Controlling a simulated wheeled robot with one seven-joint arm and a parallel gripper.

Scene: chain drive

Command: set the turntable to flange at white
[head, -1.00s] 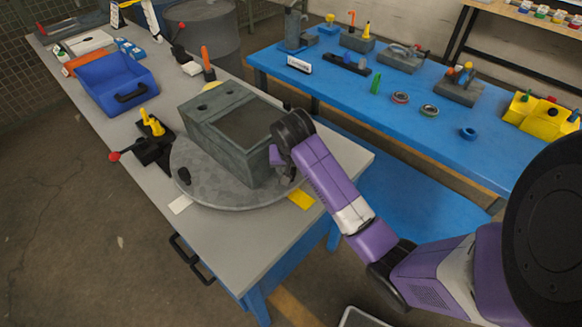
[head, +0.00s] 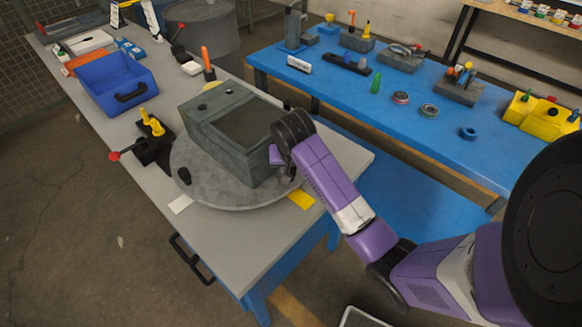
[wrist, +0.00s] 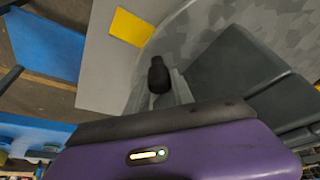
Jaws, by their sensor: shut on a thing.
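The turntable (head: 215,196) is a round grey disc on the near end of the grey bench. A dark grey-green housing (head: 219,149) with a sunken top sits on it. A black peg (head: 185,176) stands at the disc's left rim. A white mark (head: 180,204) lies on the bench at the front left of the disc, a yellow mark (head: 301,200) at its front right. My gripper (head: 280,158) is low at the disc's right side, shut on a black peg (wrist: 158,76). The fingertips are largely hidden. I cannot tell which side of the housing is the flange.
A black fixture with yellow pegs (head: 153,140) and a red-knobbed lever stands left of the disc. A blue bin (head: 118,88) is farther back. A blue table (head: 420,95) with several parts runs along the right. The bench front is clear.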

